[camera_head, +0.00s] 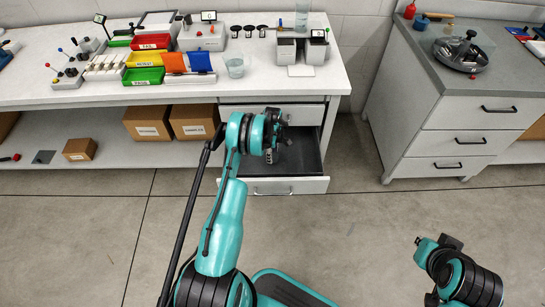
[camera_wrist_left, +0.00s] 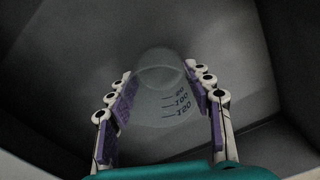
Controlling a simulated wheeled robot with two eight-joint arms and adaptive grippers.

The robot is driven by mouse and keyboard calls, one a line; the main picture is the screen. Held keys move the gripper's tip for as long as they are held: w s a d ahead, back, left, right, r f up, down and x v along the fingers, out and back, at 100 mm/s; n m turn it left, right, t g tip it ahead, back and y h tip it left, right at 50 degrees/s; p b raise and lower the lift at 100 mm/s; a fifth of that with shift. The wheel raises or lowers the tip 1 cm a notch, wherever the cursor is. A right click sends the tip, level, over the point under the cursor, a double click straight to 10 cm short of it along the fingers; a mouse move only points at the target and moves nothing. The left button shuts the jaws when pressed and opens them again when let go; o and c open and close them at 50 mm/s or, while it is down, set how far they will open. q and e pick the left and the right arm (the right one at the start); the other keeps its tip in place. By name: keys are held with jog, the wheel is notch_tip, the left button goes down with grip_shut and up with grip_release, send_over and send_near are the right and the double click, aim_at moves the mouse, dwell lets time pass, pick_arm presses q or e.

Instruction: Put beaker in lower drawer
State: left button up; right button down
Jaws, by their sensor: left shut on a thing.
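My left gripper (camera_head: 270,156) reaches down into the open lower drawer (camera_head: 308,158). In the left wrist view my left gripper (camera_wrist_left: 160,80) is shut on a clear beaker (camera_wrist_left: 165,100) with printed volume marks, one purple-padded finger on each side. The dark drawer interior surrounds the beaker there; whether its base touches the drawer floor I cannot tell. In the head view my arm hides this beaker. My right gripper (camera_head: 449,243) is at the lower right over the floor, far from the drawer; its fingers are not clear.
The upper drawer (camera_head: 295,115) sits above the open one. The white bench (camera_head: 215,88) carries colored bins, another clear beaker (camera_head: 235,65) and instruments. Cardboard boxes (camera_head: 148,122) stand on the lower shelf. A grey-topped cabinet (camera_head: 455,135) stands to the right, with clear floor between.

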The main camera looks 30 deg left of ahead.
pick_arm(q)
jog(key=shift+f, duration=0.3)
jog(key=shift+f, duration=0.2)
jog(key=o, duration=1.1)
jog(key=shift+c, duration=0.2)
jog(key=shift+r, duration=0.15)
